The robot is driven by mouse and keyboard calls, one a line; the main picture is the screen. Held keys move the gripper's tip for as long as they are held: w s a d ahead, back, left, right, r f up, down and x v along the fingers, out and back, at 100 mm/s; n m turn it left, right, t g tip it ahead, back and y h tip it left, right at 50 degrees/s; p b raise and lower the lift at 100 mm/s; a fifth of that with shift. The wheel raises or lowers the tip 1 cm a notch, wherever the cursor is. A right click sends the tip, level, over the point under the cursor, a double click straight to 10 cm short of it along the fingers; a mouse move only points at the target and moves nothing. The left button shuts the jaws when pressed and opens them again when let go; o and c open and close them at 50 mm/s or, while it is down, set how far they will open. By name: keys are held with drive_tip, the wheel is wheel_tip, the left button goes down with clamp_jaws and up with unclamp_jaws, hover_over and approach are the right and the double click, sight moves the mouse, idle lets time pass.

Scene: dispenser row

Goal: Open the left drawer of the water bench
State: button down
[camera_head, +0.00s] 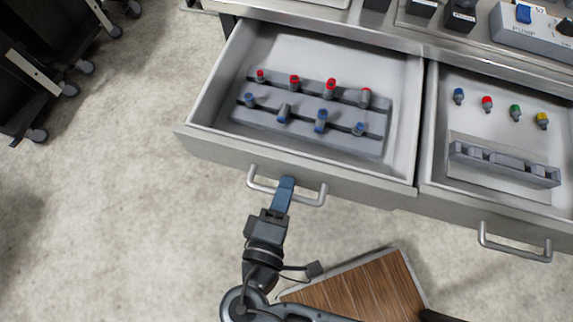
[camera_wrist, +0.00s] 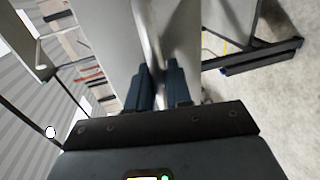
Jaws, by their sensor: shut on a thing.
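The left drawer (camera_head: 290,171) of the water bench stands open in the head view. It holds a grey rack (camera_head: 330,139) with several small red-topped and blue-topped fittings. Its bar handle (camera_head: 309,201) is on the front face. My gripper (camera_head: 286,184) is shut on the middle of this handle. In the wrist view its two blue fingers (camera_wrist: 163,88) stand on either side of the grey handle bar (camera_wrist: 154,45). The part of the bar between the fingers is hidden in the head view.
A right drawer (camera_head: 500,213) is also open, with a handle (camera_head: 514,243), a small grey rack (camera_head: 503,164) and several coloured fittings. The bench top (camera_head: 480,44) carries a pump unit (camera_head: 535,33). Black wheeled carts stand at the upper left. The left floor (camera_head: 130,210) is clear.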

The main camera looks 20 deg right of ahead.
drive_tip(key=c, duration=1.2)
unclamp_jaws()
drive_tip(key=b+v, duration=0.1)
drive_tip(key=v, duration=0.7)
drive_tip(key=shift+w, duration=0.15)
